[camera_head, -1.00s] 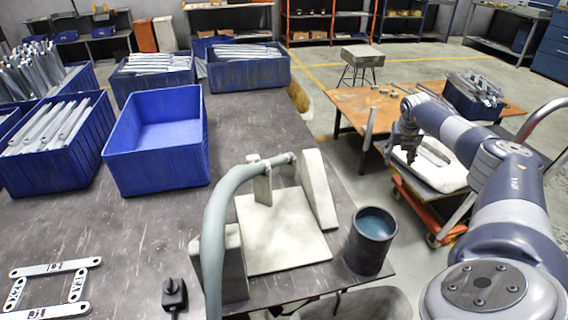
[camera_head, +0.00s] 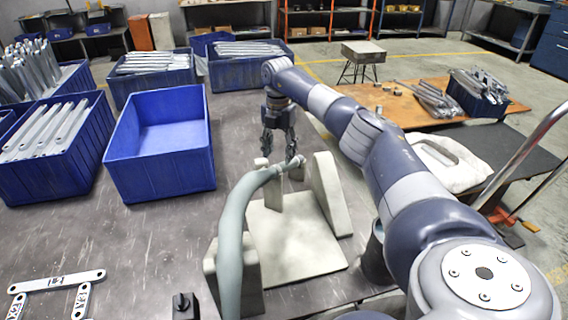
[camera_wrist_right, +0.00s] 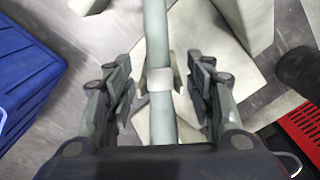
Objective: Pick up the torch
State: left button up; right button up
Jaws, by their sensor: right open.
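The torch (camera_head: 234,235) is a thick grey-green hose-like body. It rises from the bottom of the head view, bends right and ends over a pale stand (camera_head: 285,235). My right gripper (camera_head: 279,152) hangs above the bent end of the torch, fingers pointing down. In the right wrist view the torch (camera_wrist_right: 155,30) runs lengthwise between the two spread fingers of the right gripper (camera_wrist_right: 160,90), with a gap on each side. A pale support post shows under the torch there. My left gripper is not in view.
An empty blue bin (camera_head: 160,147) stands left of the stand. Blue bins with metal parts stand farther left and behind. Flat brackets (camera_head: 57,281) lie at the front left. A dark cup (camera_head: 374,262) is partly hidden by my right arm.

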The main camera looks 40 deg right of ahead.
aim_at(279, 164)
notch_tip(279, 164, down, 3)
jog(key=shift+w+r, duration=0.15)
notch_tip(279, 164, down, 5)
jog(key=shift+d+r+p, duration=0.1)
jog(key=shift+d+p, duration=0.05)
jog(key=shift+p, duration=0.35)
jog(key=c, duration=1.2)
